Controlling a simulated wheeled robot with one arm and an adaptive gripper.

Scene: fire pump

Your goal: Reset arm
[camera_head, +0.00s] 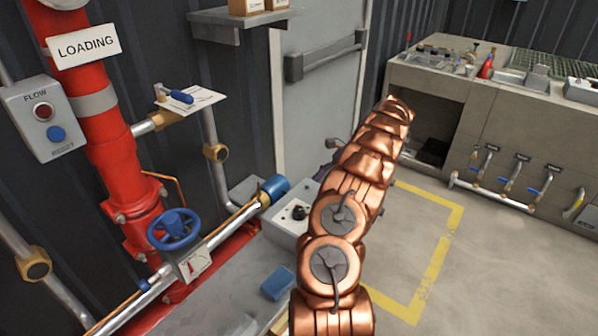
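My copper-coloured arm (362,170) rises from the bottom centre and leans up and to the right, in front of the door and the yellow floor line. A small dark part (323,171) shows at the arm's left side, above a grey control box, and may be part of my gripper. The arm hides most of it. I cannot see the fingers clearly or whether they hold anything.
A red pipe (112,150) with a blue handwheel (173,230) stands at the left, beside a FLOW button box (44,118). A grey box with a black knob (296,212) sits left of my arm. A workbench (480,105) stands at the right. The floor between is clear.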

